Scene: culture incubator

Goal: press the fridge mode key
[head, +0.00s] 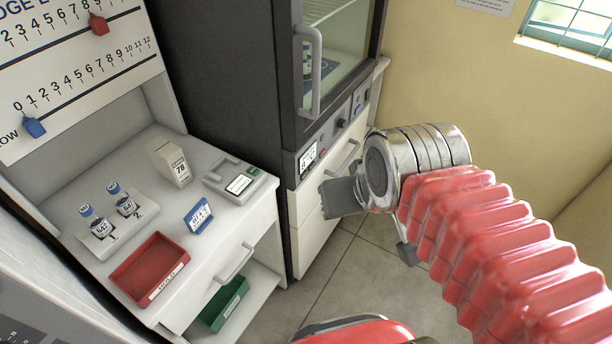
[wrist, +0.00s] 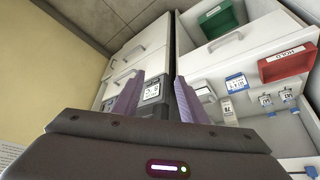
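The dark fridge (head: 225,75) has a glass door (head: 340,45) with a grey handle (head: 310,75). A control strip below the door carries a lit display (head: 308,157), a small reddish spot beside it, a dark knob (head: 343,124) and further controls (head: 360,98). Their labels are too small to read, so I cannot tell which is the mode key. My gripper (head: 332,198) is in front of the white drawers, below and right of the display. In the wrist view my gripper (wrist: 158,78) has its purple fingers apart and empty, with the display (wrist: 152,90) showing between them.
Left of the fridge, a white bench holds a red tray (head: 150,268), two vials in a rack (head: 120,228), a small box (head: 170,163), a scale-like device (head: 240,182) and a blue sign (head: 198,216). A green bin (head: 224,304) is below. Floor right of the bench is clear.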

